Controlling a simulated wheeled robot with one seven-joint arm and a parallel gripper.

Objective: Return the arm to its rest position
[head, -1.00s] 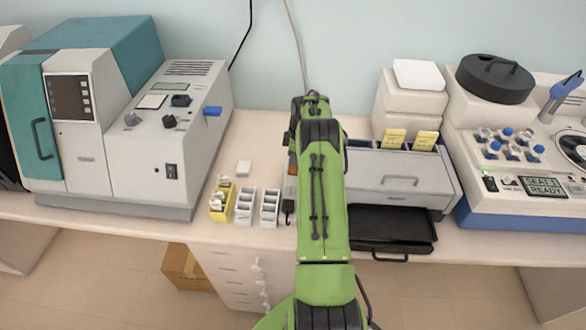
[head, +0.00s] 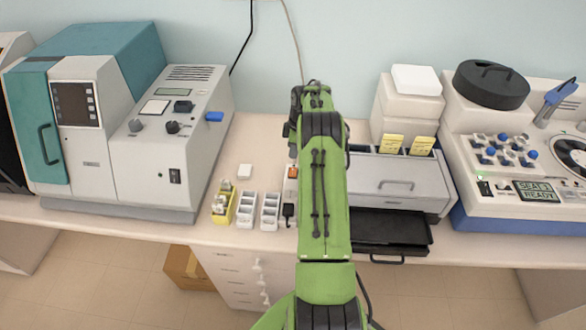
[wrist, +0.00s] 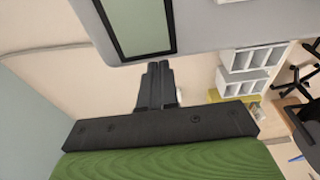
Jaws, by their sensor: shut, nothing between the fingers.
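My green arm reaches up the middle of the head view over the bench, and its far end hides my gripper there. In the wrist view my gripper (wrist: 155,82) shows as two dark fingers pressed together with nothing between them. The fingers point at the edge of a grey device with a dark-framed greenish panel (wrist: 137,25); I cannot tell whether they touch it. White slotted racks (wrist: 247,66) stand to the right of the fingers in the wrist view.
On the bench (head: 262,140) stand a teal-and-white machine (head: 90,120) at left, a yellow rack (head: 222,205) and white racks (head: 245,208) left of my arm. A grey drawer unit (head: 395,180) with a black tray (head: 390,232) and a console (head: 520,170) are at right.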

